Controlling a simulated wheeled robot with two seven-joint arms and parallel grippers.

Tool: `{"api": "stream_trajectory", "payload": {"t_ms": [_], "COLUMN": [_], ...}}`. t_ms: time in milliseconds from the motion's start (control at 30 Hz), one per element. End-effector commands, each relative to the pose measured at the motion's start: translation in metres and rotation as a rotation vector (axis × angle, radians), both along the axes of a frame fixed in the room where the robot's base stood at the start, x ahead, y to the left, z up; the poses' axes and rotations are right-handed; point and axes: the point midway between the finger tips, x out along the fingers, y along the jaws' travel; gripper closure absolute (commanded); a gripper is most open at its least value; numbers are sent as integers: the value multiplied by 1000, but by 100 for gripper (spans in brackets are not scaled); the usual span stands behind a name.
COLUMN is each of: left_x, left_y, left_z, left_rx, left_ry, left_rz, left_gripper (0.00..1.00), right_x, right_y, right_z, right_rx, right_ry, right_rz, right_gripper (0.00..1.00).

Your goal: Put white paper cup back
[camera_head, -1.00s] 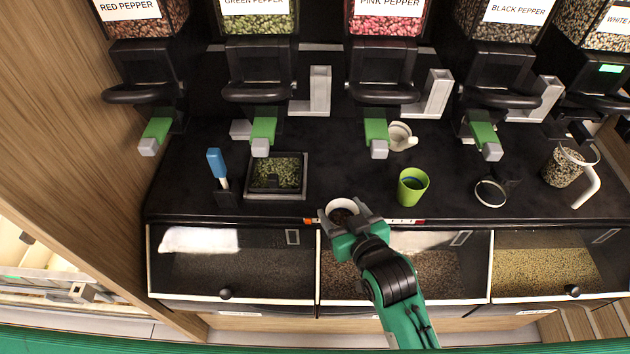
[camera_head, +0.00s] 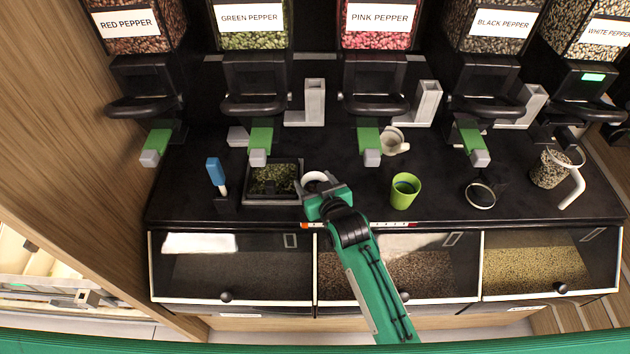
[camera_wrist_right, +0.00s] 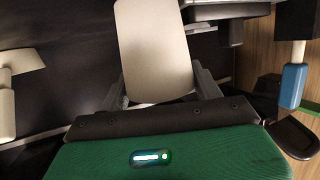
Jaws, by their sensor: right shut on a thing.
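The white paper cup (camera_head: 314,178) is in my right gripper (camera_head: 322,187), whose jaws are shut on its sides. In the head view the cup's round rim shows just right of the square black tray of green bits, over the dark counter. In the right wrist view the cup (camera_wrist_right: 152,50) fills the space between the two grey fingers (camera_wrist_right: 165,95) and looks upright. I cannot tell whether its base touches the counter. My left gripper is not in view.
The black tray (camera_head: 247,190) is close on the left, with a blue-handled tool (camera_head: 215,171) beyond it. A green cup (camera_head: 404,191) stands to the right. Pepper dispensers with green levers (camera_head: 369,140) line the back. Glass-topped bins (camera_head: 232,270) lie along the front.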

Motion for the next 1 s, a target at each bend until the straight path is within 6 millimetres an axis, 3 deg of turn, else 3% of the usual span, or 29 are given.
{"api": "stream_trajectory", "payload": {"t_ms": [367,400,500,867,1000], "left_x": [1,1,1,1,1], "left_y": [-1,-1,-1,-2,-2], "left_z": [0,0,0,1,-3], "left_rx": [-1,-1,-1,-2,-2], "left_ry": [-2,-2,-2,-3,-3], "left_rz": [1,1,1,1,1], "left_gripper": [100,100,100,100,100], "right_x": [0,0,0,-1,-13], "right_y": [0,0,0,0,-6], "right_z": [-5,-6,-5,-1,1], "right_rx": [0,0,0,0,0], "right_ry": [0,0,0,-1,-1], "right_rz": [0,0,0,0,0], "right_gripper": [62,33,13,13,13]}}
